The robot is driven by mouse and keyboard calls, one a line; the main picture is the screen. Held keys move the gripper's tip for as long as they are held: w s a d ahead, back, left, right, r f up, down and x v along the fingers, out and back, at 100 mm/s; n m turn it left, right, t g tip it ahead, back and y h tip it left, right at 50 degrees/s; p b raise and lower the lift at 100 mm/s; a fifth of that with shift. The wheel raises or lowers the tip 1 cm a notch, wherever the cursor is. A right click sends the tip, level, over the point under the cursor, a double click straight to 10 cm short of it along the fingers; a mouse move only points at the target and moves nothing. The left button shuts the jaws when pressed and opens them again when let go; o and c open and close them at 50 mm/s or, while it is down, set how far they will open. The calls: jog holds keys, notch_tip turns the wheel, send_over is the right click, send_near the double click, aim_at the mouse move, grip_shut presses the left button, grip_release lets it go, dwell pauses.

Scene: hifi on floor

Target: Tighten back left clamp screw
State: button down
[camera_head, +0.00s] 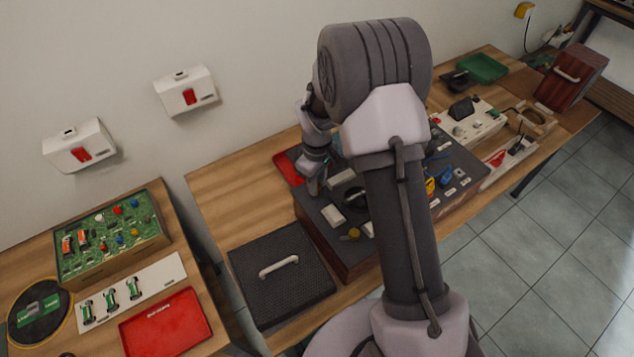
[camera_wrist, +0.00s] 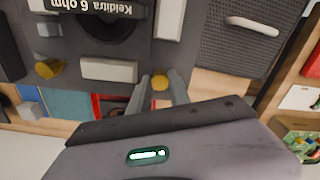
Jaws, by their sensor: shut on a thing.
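The back left clamp screw (camera_wrist: 160,83) has a round yellow head on the dark speaker panel (camera_wrist: 137,48). My gripper (camera_wrist: 160,88) has one finger on each side of this head and is shut on it. In the head view my gripper (camera_head: 315,188) points down at the back left of the speaker box (camera_head: 325,240), and the gripped screw is hidden there. White blocks (camera_wrist: 109,69) sit near the screw. A second yellow screw (camera_wrist: 47,68) and, at the front, another yellow screw (camera_head: 353,234) are free.
A black grille with a handle (camera_head: 280,275) lies left of the box. A red tray (camera_head: 287,168) is behind it. Wall boxes with red switches (camera_head: 187,92) hang at the left. A second table holds a green board (camera_head: 112,235) and a red tray (camera_head: 165,322).

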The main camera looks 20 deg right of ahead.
jog(key=shift+m, duration=0.3)
jog(key=m+b, duration=0.2)
jog(key=m, duration=0.2)
jog(key=shift+m, duration=0.4)
jog(key=m+b, duration=0.1)
jog(key=m, duration=0.4)
jog(key=shift+b, duration=0.35)
jog(key=m+b, duration=0.2)
jog(key=m, duration=0.3)
jog(key=shift+m, duration=0.4)
jog(key=m+b, duration=0.2)
jog(key=m, duration=0.3)
jog(key=shift+m, duration=0.3)
jog(key=c, duration=1.2)
grip_release()
